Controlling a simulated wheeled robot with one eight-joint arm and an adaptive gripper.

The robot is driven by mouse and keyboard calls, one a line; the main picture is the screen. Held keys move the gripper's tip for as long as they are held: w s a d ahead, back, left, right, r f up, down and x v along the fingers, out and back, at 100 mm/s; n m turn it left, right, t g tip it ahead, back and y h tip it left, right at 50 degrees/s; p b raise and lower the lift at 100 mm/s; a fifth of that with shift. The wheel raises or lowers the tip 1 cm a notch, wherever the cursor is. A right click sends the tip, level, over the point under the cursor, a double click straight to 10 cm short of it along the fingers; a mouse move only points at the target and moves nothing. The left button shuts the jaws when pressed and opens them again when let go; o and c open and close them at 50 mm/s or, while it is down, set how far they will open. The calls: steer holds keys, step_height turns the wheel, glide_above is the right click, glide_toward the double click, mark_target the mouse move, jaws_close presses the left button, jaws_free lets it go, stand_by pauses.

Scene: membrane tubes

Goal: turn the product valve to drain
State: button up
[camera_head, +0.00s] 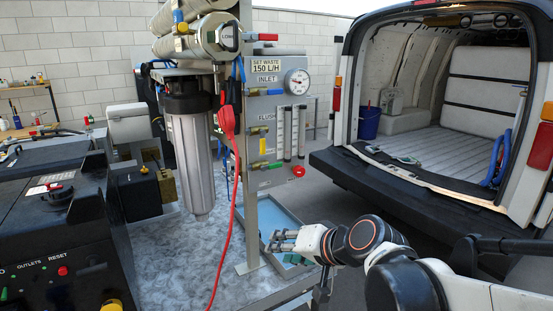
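A grey valve panel (275,100) stands upright in the middle, with a gauge (297,82) and two clear flow tubes (287,134). A valve with a yellow handle (259,130) and one with a green handle (265,165) sit on its left side. A red knob (298,171) is at its lower right. The labels by the lower valves are too small to read, so I cannot tell which is the product valve. My gripper (272,241) is below the panel, over a blue tray, apart from every valve. Its two fingers look parted, with nothing between them.
The blue tray (275,213) lies under the panel. A grey filter housing (193,150) and a red cable (233,190) hang left of the panel. A black control unit (60,240) fills the lower left. An open van (430,120) stands at the right.

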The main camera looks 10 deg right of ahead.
steer(key=w+r+m+t+y+p, duration=0.1)
steer(key=w+r+m+t, duration=0.15)
steer(key=w, duration=0.35)
steer(key=m+t+p, duration=0.5)
steer(key=m, duration=0.3)
glide_toward(277, 166)
steer(key=shift+n+h, duration=0.25)
steer(key=shift+h, duration=0.05)
steer(key=x, duration=0.8)
steer(key=shift+a+r, duration=0.1)
jaws_close()
